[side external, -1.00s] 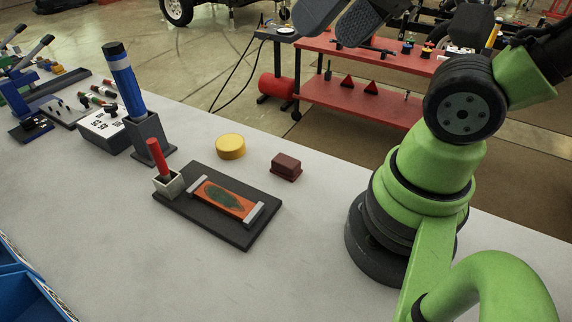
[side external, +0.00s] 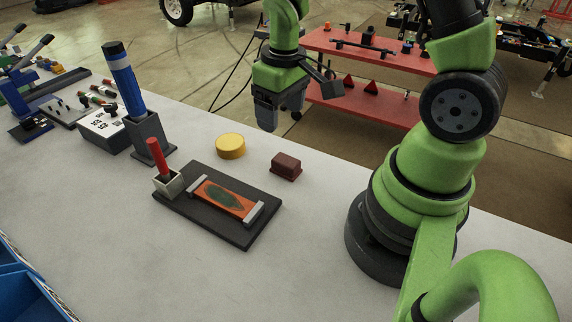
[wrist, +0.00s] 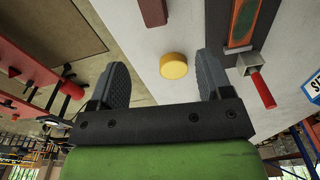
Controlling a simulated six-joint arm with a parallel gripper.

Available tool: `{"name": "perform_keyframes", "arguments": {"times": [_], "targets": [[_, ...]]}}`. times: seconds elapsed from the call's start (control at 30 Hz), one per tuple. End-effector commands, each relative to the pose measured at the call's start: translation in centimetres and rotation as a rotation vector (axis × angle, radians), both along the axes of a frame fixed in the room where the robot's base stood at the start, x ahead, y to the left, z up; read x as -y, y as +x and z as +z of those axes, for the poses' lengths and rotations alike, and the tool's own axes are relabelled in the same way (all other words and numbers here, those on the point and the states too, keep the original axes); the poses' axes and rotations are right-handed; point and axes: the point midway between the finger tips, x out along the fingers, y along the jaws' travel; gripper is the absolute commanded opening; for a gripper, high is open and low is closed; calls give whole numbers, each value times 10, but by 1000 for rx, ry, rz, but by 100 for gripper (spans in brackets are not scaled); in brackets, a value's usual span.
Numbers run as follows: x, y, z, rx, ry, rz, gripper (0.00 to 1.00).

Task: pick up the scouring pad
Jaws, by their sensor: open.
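The scouring pad appears to be the small dark maroon block (side external: 286,164) on the light table, to the right of a yellow round tin. It also shows at the top edge of the wrist view (wrist: 153,11), partly cut off. My gripper (side external: 281,118) hangs above and behind the block in the side view, clear of the table. Its two fingers are apart, with nothing between them. In the wrist view my gripper (wrist: 163,70) shows both fingers spread, with the block beyond them.
The yellow tin (side external: 230,145) stands left of the block. A dark board (side external: 235,234) with a clamped orange plate (side external: 224,197) lies in front. A red-handled tool (side external: 158,157) stands in a small cup. A blue cylinder (side external: 124,80) rises from a dark holder. Table right of the block is clear.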

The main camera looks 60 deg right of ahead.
Motion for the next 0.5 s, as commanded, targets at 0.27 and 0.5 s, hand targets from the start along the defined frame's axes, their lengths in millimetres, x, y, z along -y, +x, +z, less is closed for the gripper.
{"name": "perform_keyframes", "arguments": {"times": [0.27,0.5], "targets": [[6,-2,-39,-64,2,36,72],[6,-3,-70,-64,2,35,72]]}}
